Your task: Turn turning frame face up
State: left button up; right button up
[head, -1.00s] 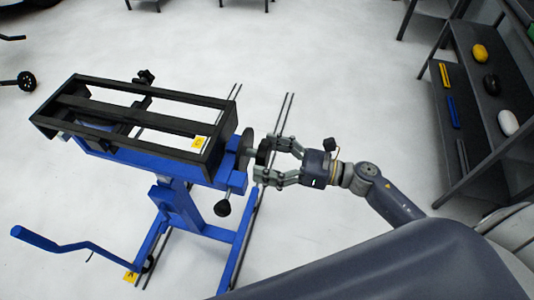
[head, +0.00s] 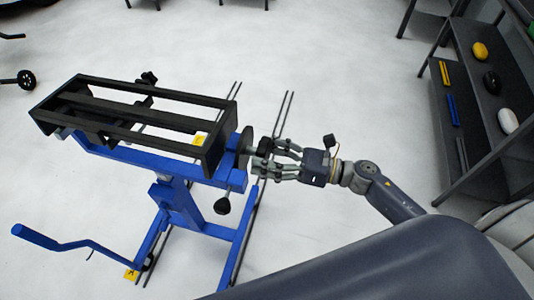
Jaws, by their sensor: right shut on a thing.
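The turning frame (head: 152,97) is a black rectangular open frame lying on top of a blue stand (head: 180,203) at the left of the head view. A yellow tag (head: 198,141) shows at its right end. A round disc with a dark knob (head: 264,146) is at the right end of the stand. My right gripper (head: 262,158) is shut on the dark knob from the right side. Its fingers partly hide what they hold. My left gripper is not in view.
A dark shelf unit (head: 465,175) with yellow, black and white items stands at the right. A blue crank-like arm (head: 85,245) sticks out at the lower left. Thin dark rails (head: 282,118) run along the floor. The pale floor around the stand is mostly clear.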

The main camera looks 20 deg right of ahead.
jog(key=m+p, duration=0.1)
jog(key=m, duration=0.3)
jog(key=shift+r, duration=0.15)
jog(key=m+p, duration=0.1)
jog(key=m, duration=0.3)
jog(key=shift+s+r+m, duration=0.1)
jog(key=shift+m, duration=0.3)
jog(key=m+p, duration=0.2)
jog(key=m, duration=0.2)
jog(key=shift+a+r+m, duration=0.1)
jog(key=shift+m, duration=0.2)
jog(key=m+p, duration=0.1)
jog(key=m, duration=0.3)
jog(key=shift+m+p, duration=0.3)
jog(key=shift+p, duration=0.1)
jog(key=m+p, duration=0.1)
jog(key=m, duration=0.2)
jog(key=shift+r+m, duration=0.1)
jog(key=shift+m, duration=0.2)
jog(key=m+p, duration=0.1)
jog(key=m, duration=0.3)
jog(key=m+p, duration=0.1)
jog(key=m, duration=0.4)
jog(key=shift+m, duration=1.9)
